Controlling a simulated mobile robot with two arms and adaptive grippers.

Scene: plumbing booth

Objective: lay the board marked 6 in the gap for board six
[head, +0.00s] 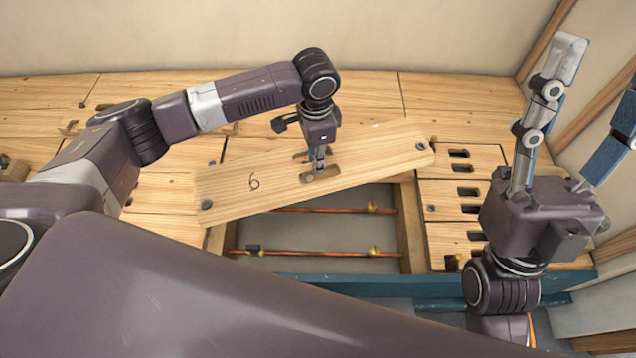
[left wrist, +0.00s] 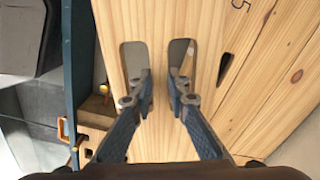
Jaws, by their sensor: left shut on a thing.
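The board marked 6 (head: 375,162) is a pale plank with a dark screw or plug near each end. It is held above the gap (head: 320,228) and turned askew to it, its right end farther back. My left gripper (head: 316,170) is shut on the board's middle at the hand slots. In the left wrist view its fingers (left wrist: 164,90) reach into the two slots on either side of a strip of the board (left wrist: 158,25). The board hides the back part of the gap. My right gripper (head: 580,115) is raised at the right, fingers spread, empty.
Copper pipes (head: 320,253) with yellow fittings run through the gap between wooden joists (head: 411,225). Slotted boards (head: 450,192) lie to the right of it. Laid floorboards (head: 365,95) spread behind. A blue beam (head: 400,284) runs along the front.

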